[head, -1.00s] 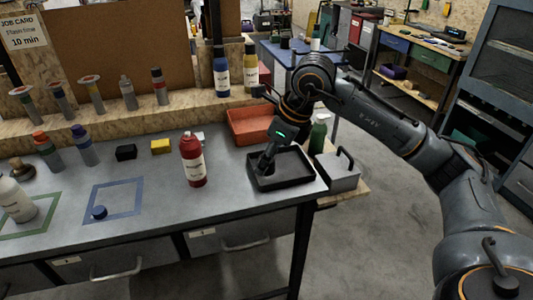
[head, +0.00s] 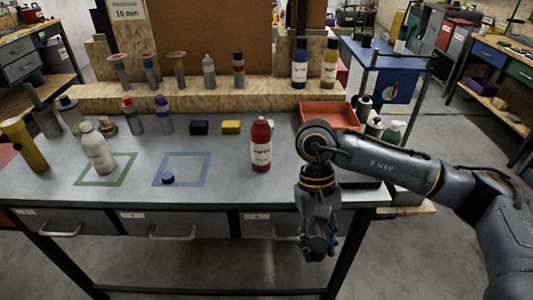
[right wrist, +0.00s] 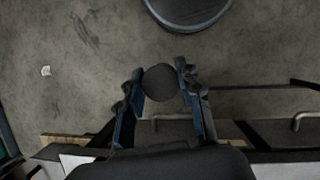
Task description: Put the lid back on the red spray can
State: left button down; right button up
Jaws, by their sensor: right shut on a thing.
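The red spray can (head: 261,148) stands upright on the grey workbench in the head view, with a rounded red top and no lid visible on it. My right gripper (head: 319,248) hangs down in front of the bench's front edge, to the right of and nearer than the can. It is shut on a dark round lid (right wrist: 160,83), which shows between the two fingers in the right wrist view. The lid is apart from the can, over the floor. My left gripper is not in view.
A white bottle (head: 97,150) stands in a green square. An orange bin (head: 328,113) stands behind my right arm.

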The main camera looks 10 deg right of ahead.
aim_at(261, 129)
jog(key=l+u, duration=0.2)
jog(key=l, duration=0.3)
jog(key=l+u, duration=0.2)
jog(key=l, duration=0.35)
jog(key=l+u, duration=0.2)
jog(key=l, duration=0.3)
jog(key=k+l+u, duration=0.2)
jog(key=l, duration=0.3)
jog(key=l+u, duration=0.25)
jog(key=l, duration=0.25)
